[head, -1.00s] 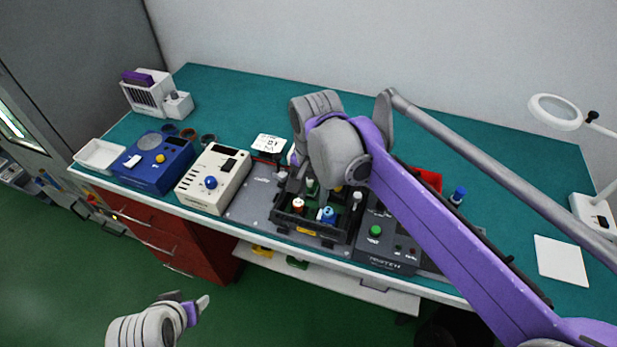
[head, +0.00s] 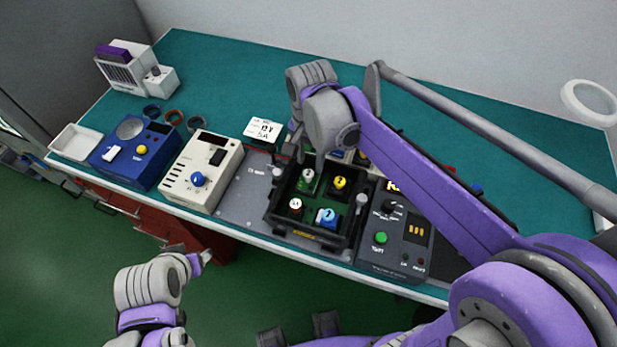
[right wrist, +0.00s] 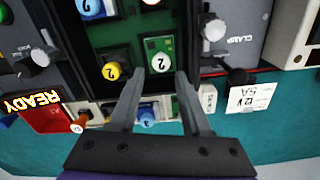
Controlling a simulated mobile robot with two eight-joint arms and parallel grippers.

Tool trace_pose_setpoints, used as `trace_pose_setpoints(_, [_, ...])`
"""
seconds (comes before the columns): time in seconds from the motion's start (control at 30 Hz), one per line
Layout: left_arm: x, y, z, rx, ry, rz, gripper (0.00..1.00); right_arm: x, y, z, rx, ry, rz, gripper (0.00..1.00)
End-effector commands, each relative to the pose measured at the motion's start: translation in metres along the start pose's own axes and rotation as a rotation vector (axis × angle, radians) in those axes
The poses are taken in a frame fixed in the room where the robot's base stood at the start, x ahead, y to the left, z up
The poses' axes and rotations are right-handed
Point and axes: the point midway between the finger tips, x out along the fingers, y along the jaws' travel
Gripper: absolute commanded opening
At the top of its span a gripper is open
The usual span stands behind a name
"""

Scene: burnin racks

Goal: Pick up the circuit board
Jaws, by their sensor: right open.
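A small green circuit board (right wrist: 150,50) with a round white part marked 2 lies in a black fixture (right wrist: 92,30). In the head view the fixture (head: 290,228) stands mid-bench, holding parts with white, yellow, brown and blue tops. My right gripper (right wrist: 159,73) is open, its two fingers apart on either side of the white-topped part's board in the right wrist view. Contact cannot be told. In the head view my right gripper (head: 312,158) hangs over the fixture's back left, partly hidden by its own wrist. My left gripper (head: 195,253) is in front of the bench, away from the fixture.
A grey test unit (head: 400,235) with a green button stands right of the fixture. A white unit (head: 200,170) and a blue unit (head: 142,158) stand to its left. A white card (head: 262,130) stands behind. A clamp knob (right wrist: 214,30) is close to the right finger.

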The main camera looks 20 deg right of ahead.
Motion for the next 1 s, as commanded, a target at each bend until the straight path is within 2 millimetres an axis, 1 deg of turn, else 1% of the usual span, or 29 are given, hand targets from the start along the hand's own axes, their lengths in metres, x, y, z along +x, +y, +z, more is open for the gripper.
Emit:
trace_pose_setpoints(0.13, [-0.001,0.0,-0.001,0.0,0.001,0.0,0.64,0.013,0.0,0.003,0.0,0.0,0.0,0.48])
trace_pose_setpoints(0.27, [-0.001,0.0,-0.001,0.0,0.001,0.0,0.64,0.034,0.0,0.008,0.0,0.001,0.0,0.48])
trace_pose_setpoints(0.3, [0.0,0.0,-0.001,0.0,0.0,0.0,0.64,0.04,0.0,0.008,0.0,0.0,0.0,0.48])
trace_pose_setpoints(0.4, [0.0,0.0,0.0,0.0,0.0,0.0,0.64,0.05,0.0,0.008,0.0,0.0,0.0,0.48])
trace_pose_setpoints(0.5, [0.0,0.0,0.0,0.0,0.0,0.0,0.64,0.053,0.0,0.008,0.0,0.0,0.0,0.48])
trace_pose_setpoints(0.67, [0.0,0.0,0.0,0.0,0.0,0.0,0.64,0.053,0.0,0.007,0.0,0.0,0.0,0.48])
trace_pose_setpoints(0.7, [0.0,0.0,0.0,0.0,0.0,0.0,0.64,0.053,0.0,0.007,0.0,0.0,0.0,0.44])
trace_pose_setpoints(0.77, [0.0,0.0,0.0,0.0,0.0,0.0,0.64,0.053,0.0,0.007,0.0,0.0,0.0,0.34])
trace_pose_setpoints(0.8, [0.0,0.0,0.0,0.0,0.0,0.0,0.64,0.053,0.0,0.007,0.0,0.0,0.0,0.26])
trace_pose_setpoints(0.93, [0.0,0.0,0.0,0.0,0.0,0.0,0.64,0.053,0.0,0.007,0.0,0.0,0.0,0.03])
trace_pose_setpoints(0.97, [0.0,0.0,0.0,0.0,0.0,0.0,0.64,0.053,0.0,0.007,0.0,0.0,0.0,0.0])
trace_pose_setpoints(1.0, [0.0,0.0,0.0,0.0,0.0,0.0,0.64,0.053,0.0,0.007,0.0,0.0,0.0,0.0])
